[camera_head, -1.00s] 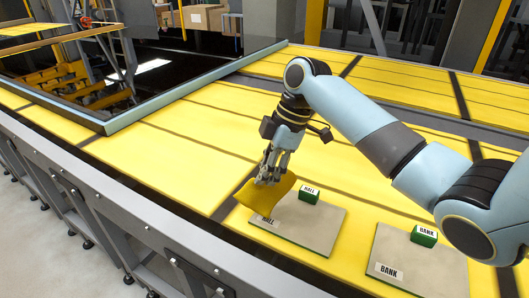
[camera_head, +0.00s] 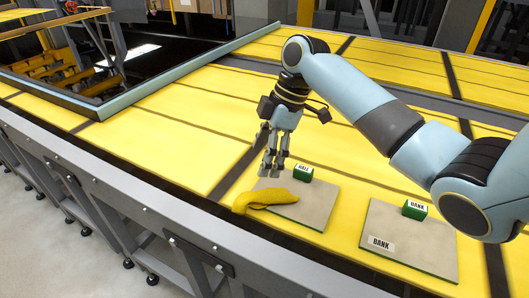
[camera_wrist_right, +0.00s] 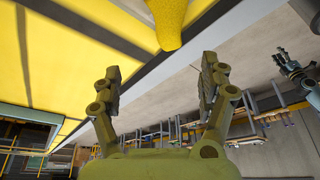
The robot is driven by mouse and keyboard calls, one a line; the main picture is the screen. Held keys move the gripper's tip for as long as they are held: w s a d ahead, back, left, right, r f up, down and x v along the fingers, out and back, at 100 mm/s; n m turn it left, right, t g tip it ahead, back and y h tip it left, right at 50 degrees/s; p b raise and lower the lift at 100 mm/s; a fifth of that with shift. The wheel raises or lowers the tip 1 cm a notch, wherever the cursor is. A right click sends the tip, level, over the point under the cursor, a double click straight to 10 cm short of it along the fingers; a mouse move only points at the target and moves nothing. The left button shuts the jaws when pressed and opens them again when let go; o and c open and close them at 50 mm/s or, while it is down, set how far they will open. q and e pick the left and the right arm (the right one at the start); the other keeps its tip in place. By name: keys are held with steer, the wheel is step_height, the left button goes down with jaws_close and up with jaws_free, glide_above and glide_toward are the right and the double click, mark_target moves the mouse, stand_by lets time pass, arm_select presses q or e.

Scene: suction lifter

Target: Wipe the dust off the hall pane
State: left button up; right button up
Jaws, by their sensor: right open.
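The hall pane (camera_head: 315,205) is a grey-beige slab lying on the yellow table. A green block (camera_head: 302,173) labelled HALL stands at its back edge. A yellow cloth (camera_head: 265,199) lies crumpled over the pane's left part and past its edge, covering the pane's own label. Dust is too faint to tell. My right gripper (camera_head: 273,172) is open and empty above the cloth, apart from it. In the right wrist view its fingers (camera_wrist_right: 158,82) are spread, with the cloth (camera_wrist_right: 170,22) beyond them. What looks like my left gripper (camera_wrist_right: 306,76) is at that view's right edge, its jaws unclear.
The bank pane (camera_head: 425,248) lies to the right with a green block (camera_head: 415,209) labelled BANK. A grey rail (camera_head: 150,226) runs along the table's front. A blue-grey frame (camera_head: 165,84) borders a dark opening at back left. The yellow surface left of the cloth is clear.

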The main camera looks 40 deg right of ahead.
steer(key=shift+f+b, duration=1)
steer(key=shift+f, duration=1.05)
arm_select(q)
steer(key=shift+s+a+f, duration=0.1)
steer(key=shift+a+f, duration=0.1)
steer(key=shift+f, duration=0.3)
steer(key=shift+s+a+f, duration=0.1)
steer(key=shift+a+f, duration=0.05)
steer(key=shift+f, duration=0.35)
arm_select(e)
jaws_close()
steer(key=shift+f, duration=0.1)
